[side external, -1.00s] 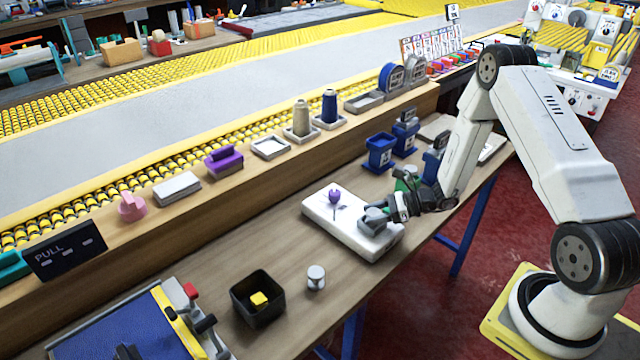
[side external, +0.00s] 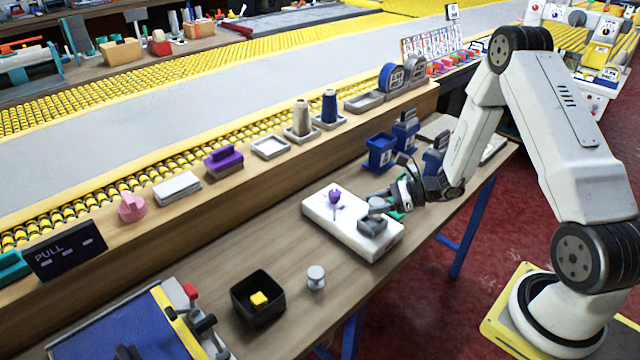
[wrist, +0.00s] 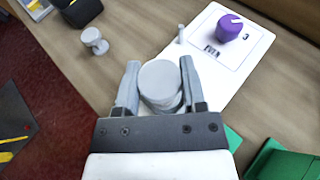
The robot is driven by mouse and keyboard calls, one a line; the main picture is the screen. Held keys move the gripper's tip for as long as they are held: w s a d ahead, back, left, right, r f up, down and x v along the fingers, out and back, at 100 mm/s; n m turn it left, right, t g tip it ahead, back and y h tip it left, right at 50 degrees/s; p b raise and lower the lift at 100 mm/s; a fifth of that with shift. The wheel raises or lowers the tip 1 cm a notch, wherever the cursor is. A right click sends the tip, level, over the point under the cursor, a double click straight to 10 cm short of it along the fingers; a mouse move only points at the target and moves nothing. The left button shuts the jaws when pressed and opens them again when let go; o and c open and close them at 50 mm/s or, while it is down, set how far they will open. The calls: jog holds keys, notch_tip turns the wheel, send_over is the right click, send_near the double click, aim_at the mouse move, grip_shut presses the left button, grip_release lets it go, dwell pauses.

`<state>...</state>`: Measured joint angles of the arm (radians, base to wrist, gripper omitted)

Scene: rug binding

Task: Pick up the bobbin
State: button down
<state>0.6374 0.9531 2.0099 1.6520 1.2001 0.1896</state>
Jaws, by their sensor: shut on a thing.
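My gripper (wrist: 160,90) is shut on a grey round bobbin (wrist: 161,82), with one finger on each side of it. The bobbin shows a broad flat top disc with another rim below it. In the side view the bobbin (side external: 377,203) is at the fingertips of my gripper (side external: 382,205), just over a grey base (side external: 372,225) on the white board (side external: 325,220). The exact gap beneath it is hard to tell. A similar small grey spool (side external: 316,278) stands apart on the bench; it also shows in the wrist view (wrist: 95,40).
A purple knob (wrist: 229,27) and a thin grey peg (wrist: 180,34) stand on the board. A black bin (side external: 258,298) with a yellow block is at front left. Blue holders (side external: 381,152) stand behind my gripper.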

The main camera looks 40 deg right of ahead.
jog(key=s+a+r, duration=0.2)
jog(key=s+r, duration=0.7)
jog(key=s, duration=0.4)
jog(key=shift+s+a+r, duration=0.15)
jog(key=shift+a, duration=0.1)
